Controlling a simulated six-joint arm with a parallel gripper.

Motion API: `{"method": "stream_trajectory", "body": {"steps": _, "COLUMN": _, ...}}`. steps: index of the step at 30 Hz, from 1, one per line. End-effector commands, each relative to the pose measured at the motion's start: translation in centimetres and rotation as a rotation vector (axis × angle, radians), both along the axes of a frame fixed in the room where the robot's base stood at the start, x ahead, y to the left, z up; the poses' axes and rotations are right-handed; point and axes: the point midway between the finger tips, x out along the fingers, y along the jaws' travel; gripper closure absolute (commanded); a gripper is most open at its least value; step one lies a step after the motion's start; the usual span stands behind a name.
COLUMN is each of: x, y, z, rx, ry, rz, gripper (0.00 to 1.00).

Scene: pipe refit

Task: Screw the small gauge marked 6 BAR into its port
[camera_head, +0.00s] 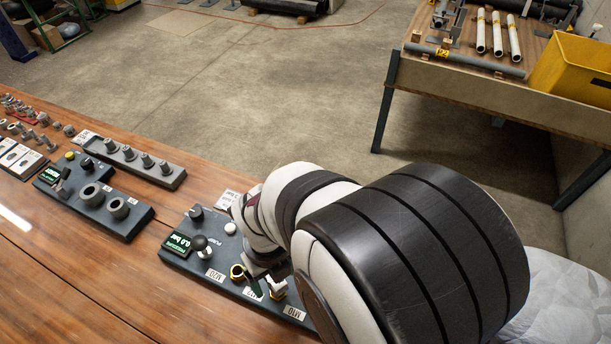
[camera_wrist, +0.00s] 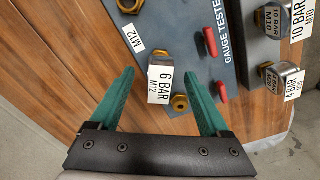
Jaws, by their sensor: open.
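In the wrist view the gauge with the white tag 6 BAR M12 (camera_wrist: 160,85) is at the gauge tester (camera_wrist: 222,45), with brass showing at its upper end. My gripper (camera_wrist: 161,78) is open, its two green fingers on either side of the gauge with a gap on each side. A brass fitting (camera_wrist: 179,103) shows just below and right of the tag. I cannot tell whether the gauge's thread is engaged in a port. In the head view my gripper (camera_head: 266,283) is low over the tester (camera_head: 213,281), partly hidden by my arm.
A rack with gauges tagged 10 BAR (camera_wrist: 298,20) and 4 BAR (camera_wrist: 293,85) stands right of the tester in the wrist view. Red levers (camera_wrist: 211,42) stick up near the right finger. A second panel (camera_head: 120,222) lies left of the tester in the head view, with bare table between.

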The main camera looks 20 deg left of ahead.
Motion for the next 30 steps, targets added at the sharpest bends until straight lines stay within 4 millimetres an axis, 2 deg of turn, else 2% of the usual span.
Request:
{"method": "stream_trajectory", "body": {"steps": 15, "x": 0.0, "y": 0.0, "z": 3.8, "rx": 0.001, "ry": -0.001, "rz": 0.000, "gripper": 0.20}}
{"method": "stream_trajectory", "body": {"steps": 24, "x": 0.0, "y": 0.0, "z": 4.0, "rx": 0.000, "ry": 0.000, "rz": 0.002, "gripper": 0.20}}
{"method": "stream_trajectory", "body": {"steps": 26, "x": 0.0, "y": 0.0, "z": 4.0, "rx": 0.000, "ry": 0.000, "rz": 0.046, "gripper": 0.20}}
{"method": "stream_trajectory", "body": {"steps": 30, "x": 0.0, "y": 0.0, "z": 4.0, "rx": 0.000, "ry": 0.000, "rz": 0.331, "gripper": 0.20}}
